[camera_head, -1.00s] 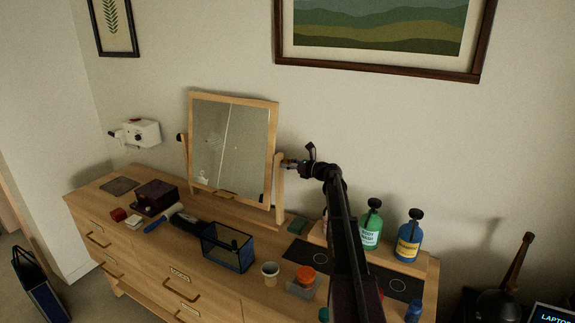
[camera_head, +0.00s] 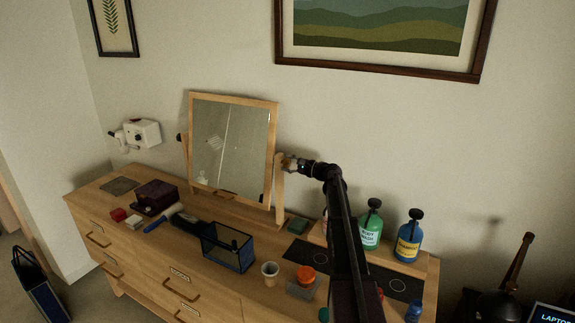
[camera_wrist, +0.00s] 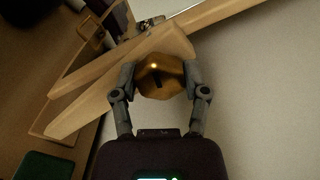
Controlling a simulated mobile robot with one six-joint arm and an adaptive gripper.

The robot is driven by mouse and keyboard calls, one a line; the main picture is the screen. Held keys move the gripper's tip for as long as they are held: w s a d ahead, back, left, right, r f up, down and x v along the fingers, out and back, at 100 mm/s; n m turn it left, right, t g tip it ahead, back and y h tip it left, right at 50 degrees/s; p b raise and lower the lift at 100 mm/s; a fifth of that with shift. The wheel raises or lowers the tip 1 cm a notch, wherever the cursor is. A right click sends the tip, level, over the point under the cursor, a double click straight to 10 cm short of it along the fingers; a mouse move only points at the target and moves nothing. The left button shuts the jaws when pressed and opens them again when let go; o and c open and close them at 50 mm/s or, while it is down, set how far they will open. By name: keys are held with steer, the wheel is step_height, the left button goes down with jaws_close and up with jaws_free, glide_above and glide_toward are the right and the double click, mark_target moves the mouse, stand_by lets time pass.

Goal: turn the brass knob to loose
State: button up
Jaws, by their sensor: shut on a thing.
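The brass knob (camera_wrist: 160,78) is a faceted gold piece with a dark slot mark, on the side post of the wooden mirror stand (camera_head: 279,190). In the wrist view my gripper (camera_wrist: 161,80) has one finger on each side of the knob and is shut on it. In the head view my gripper (camera_head: 290,163) is at the right side of the mirror (camera_head: 230,150), and it mostly hides the knob. The mirror stands tilted in its frame on the dresser. I see no loose or tight marking on the knob.
The dresser top (camera_head: 195,241) holds a mesh basket (camera_head: 229,248), a cup (camera_head: 270,271) and an orange-lidded jar (camera_head: 306,274). A green bottle (camera_head: 370,228) and a blue bottle (camera_head: 409,240) stand right of my arm. The wall is close behind the mirror.

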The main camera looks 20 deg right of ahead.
steer(key=n, duration=0.5)
steer(key=shift+a, duration=0.1)
stand_by(0.3)
steer(key=o, duration=1.1)
steer(key=shift+o, duration=0.2)
steer(key=v, duration=1.2)
